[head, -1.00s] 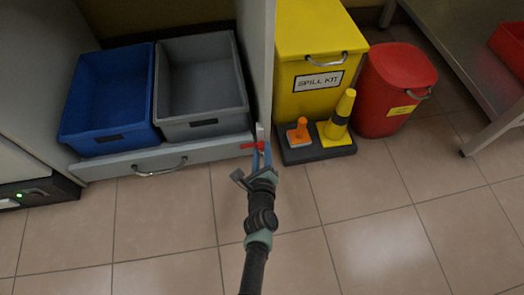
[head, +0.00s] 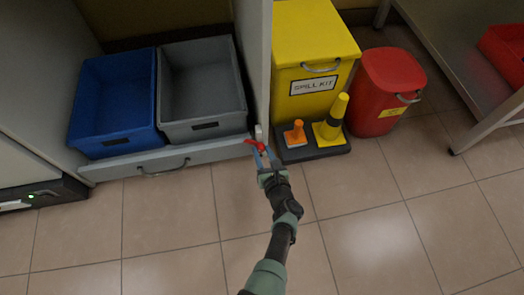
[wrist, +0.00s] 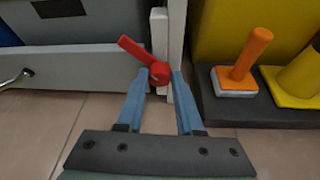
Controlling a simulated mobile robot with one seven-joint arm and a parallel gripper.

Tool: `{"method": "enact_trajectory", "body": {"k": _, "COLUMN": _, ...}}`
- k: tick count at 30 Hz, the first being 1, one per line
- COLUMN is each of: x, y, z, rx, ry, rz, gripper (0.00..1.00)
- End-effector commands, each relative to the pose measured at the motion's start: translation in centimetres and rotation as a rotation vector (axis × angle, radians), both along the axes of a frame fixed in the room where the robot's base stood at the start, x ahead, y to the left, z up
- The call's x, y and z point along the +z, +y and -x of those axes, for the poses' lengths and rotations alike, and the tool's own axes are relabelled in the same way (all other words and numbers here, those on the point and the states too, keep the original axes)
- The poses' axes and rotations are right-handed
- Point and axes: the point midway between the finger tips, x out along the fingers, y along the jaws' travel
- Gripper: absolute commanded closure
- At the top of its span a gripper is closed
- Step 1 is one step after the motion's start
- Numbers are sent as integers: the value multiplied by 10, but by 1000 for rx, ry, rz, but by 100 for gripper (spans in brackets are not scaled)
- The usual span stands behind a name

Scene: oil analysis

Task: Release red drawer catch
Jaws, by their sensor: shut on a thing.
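The red drawer catch (head: 250,142) sits at the right end of the grey drawer front (head: 178,158), against the white cabinet post (head: 258,131). In the wrist view the catch (wrist: 137,52) has a round hub and a lever tilted up to the left. My gripper (head: 261,157) has its blue fingers on either side of the hub, shut on it, as the wrist view also shows (wrist: 166,76). The fingers partly cover the hub's lower part. The drawer (wrist: 85,66) looks closed in its frame; a metal handle (head: 163,169) is on its front.
A blue bin (head: 113,100) and a grey bin (head: 203,88) stand above the drawer front. The tiled floor in front is clear.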

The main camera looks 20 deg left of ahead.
Motion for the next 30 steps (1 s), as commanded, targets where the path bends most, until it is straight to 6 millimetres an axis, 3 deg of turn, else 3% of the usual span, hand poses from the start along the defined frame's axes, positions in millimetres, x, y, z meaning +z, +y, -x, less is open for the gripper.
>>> {"method": "enact_trajectory", "body": {"k": 18, "x": -6, "y": -4, "z": -3, "rx": -1, "ry": 312, "rz": -463, "gripper": 100}}
{"method": "enact_trajectory", "body": {"k": 30, "x": -6, "y": -4, "z": -3, "rx": 0, "ry": 423, "rz": -625, "gripper": 100}}
